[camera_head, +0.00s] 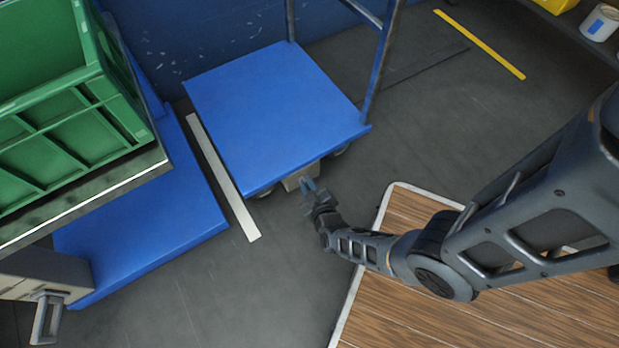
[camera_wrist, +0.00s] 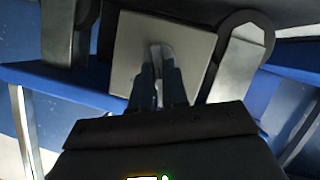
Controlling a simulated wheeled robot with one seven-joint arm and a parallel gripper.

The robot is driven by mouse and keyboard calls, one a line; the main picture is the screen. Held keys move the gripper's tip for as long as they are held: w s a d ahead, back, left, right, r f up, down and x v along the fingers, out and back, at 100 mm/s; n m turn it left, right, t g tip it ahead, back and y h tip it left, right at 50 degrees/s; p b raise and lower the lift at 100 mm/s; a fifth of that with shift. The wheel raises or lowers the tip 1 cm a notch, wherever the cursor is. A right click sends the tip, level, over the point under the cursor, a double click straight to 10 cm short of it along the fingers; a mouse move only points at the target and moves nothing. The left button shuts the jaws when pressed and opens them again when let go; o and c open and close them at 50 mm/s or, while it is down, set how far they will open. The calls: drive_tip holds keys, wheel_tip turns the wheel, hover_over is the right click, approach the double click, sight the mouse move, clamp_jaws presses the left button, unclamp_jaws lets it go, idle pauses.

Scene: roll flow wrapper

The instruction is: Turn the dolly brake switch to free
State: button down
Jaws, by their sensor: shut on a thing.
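The dolly (camera_head: 270,110) is a flat blue platform with an upright blue frame, on the dark floor near the top middle of the head view. A pale grey brake box (camera_head: 292,183) sits under its near edge; in the wrist view it is a square plate (camera_wrist: 128,50). A small grey brake switch lever (camera_wrist: 160,58) stands out from the plate's middle. My gripper (camera_head: 308,186) reaches the box from the near side. In the wrist view my gripper (camera_wrist: 159,88) is shut on the lever. The fingers hide part of it, and I see no brake markings.
A green crate (camera_head: 75,130) rests on a grey-edged platform at the left, above a lower blue surface (camera_head: 140,245). A white floor strip (camera_head: 222,175) runs left of the dolly. A wooden panel (camera_head: 420,315) lies under my arm. Open dark floor lies right of the dolly.

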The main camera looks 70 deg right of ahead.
drive_tip(key=shift+w+n, duration=0.1)
drive_tip(key=shift+n, duration=0.3)
idle(0.3)
drive_tip(key=c, duration=1.1)
unclamp_jaws()
drive_tip(key=shift+c, duration=0.2)
drive_tip(key=shift+a, duration=0.15)
drive_tip(key=p+v, duration=0.2)
drive_tip(key=v, duration=0.5)
drive_tip(key=shift+s+a, duration=0.2)
drive_tip(key=shift+a, duration=0.05)
